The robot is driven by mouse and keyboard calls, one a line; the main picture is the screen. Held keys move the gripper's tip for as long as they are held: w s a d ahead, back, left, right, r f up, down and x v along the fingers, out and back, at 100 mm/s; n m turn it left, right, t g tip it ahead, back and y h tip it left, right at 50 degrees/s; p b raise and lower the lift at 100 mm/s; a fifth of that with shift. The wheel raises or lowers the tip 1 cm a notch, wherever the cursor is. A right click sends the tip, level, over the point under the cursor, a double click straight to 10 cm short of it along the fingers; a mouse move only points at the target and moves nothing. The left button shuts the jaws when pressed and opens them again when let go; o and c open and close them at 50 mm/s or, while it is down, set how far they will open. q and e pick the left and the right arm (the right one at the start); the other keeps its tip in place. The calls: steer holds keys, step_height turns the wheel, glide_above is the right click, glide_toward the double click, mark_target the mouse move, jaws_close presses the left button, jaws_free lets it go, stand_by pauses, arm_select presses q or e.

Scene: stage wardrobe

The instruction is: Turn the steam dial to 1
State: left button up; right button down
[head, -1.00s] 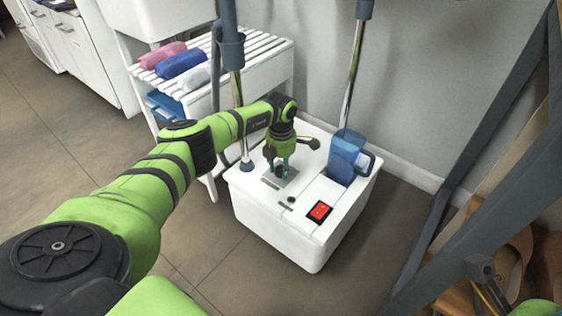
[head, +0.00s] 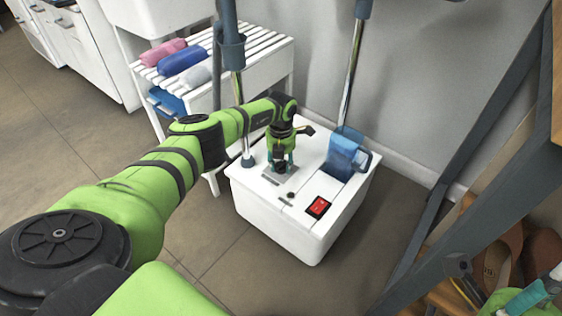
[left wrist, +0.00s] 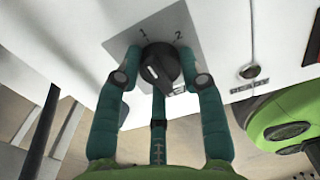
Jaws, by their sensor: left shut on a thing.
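The steam dial (left wrist: 160,66) is a black knob on a grey plate (left wrist: 185,20) marked 1 and 2. A white mark shows on the lower left of its face; I cannot tell which number the dial is set to. My left gripper (left wrist: 160,77) is shut on the dial, with teal fingers around its sides. In the head view, my left gripper (head: 280,166) is on top of the white steamer base (head: 310,235) and mostly hides the dial. Part of my right gripper (head: 538,296) shows at the bottom right corner, its jaws unclear.
A red switch (head: 318,207) and a blue water tank (head: 343,155) are on the steamer base. Poles (head: 349,80) rise behind it. A white slatted rack (head: 255,50) holds rolled cloths at the back left. A dark slanted frame and shoes (head: 502,250) are at right.

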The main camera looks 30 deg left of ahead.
mark_target(281, 163)
arm_select(q)
steer(key=o, duration=1.2)
steer(key=shift+f, duration=0.1)
steer(key=shift+c, duration=0.2)
steer(key=shift+r, duration=0.5)
step_height(281, 163, up, 11)
steer(key=shift+s, duration=0.1)
